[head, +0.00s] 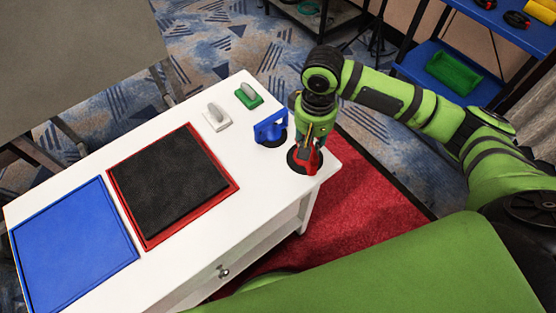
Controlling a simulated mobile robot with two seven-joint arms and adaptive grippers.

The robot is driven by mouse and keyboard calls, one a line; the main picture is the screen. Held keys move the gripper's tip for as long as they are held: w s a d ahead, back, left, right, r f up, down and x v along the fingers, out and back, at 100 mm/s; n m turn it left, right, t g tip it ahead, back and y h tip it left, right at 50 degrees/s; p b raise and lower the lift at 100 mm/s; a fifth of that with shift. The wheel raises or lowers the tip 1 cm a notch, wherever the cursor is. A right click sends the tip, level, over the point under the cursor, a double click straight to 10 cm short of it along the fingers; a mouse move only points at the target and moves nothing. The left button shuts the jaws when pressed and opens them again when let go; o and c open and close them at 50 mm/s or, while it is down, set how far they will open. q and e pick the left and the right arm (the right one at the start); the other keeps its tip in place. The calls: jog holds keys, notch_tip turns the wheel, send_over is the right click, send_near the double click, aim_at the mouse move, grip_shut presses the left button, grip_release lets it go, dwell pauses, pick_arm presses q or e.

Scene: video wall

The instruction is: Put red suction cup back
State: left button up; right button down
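The red suction cup (312,164), with a red handle and a round black base, is at the right corner of the white table in the head view. My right gripper (313,143) points down over it, its fingers closed around the red handle and partly hiding it. I cannot tell whether the base touches the tabletop or is slightly above it. A blue suction cup (270,128) with a black base stands on the table just left of my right gripper. My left gripper is not in view.
The white table (216,243) also holds a grey-white handled piece (216,120), a green one (249,97), a black pad in a red tray (231,187) and a blue tray (75,245). A blue shelf (425,67) with a green bin (455,73) stands behind my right arm.

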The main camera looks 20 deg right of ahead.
jog(key=a+f, duration=0.2)
jog(key=w+a+f+p, duration=0.1)
jog(key=a+f, duration=0.3)
jog(key=f, duration=0.1)
jog(key=shift+w+a, duration=0.3)
jog(key=shift+a, duration=0.05)
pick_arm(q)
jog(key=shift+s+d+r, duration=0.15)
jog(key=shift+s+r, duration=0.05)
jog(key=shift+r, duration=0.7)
pick_arm(e)
jog(key=shift+f, duration=0.55)
jog(key=c, duration=1)
grip_release()
jog(key=shift+f, duration=0.1)
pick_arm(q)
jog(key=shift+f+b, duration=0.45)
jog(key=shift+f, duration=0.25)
pick_arm(e)
notch_tip(320, 180, up, 12)
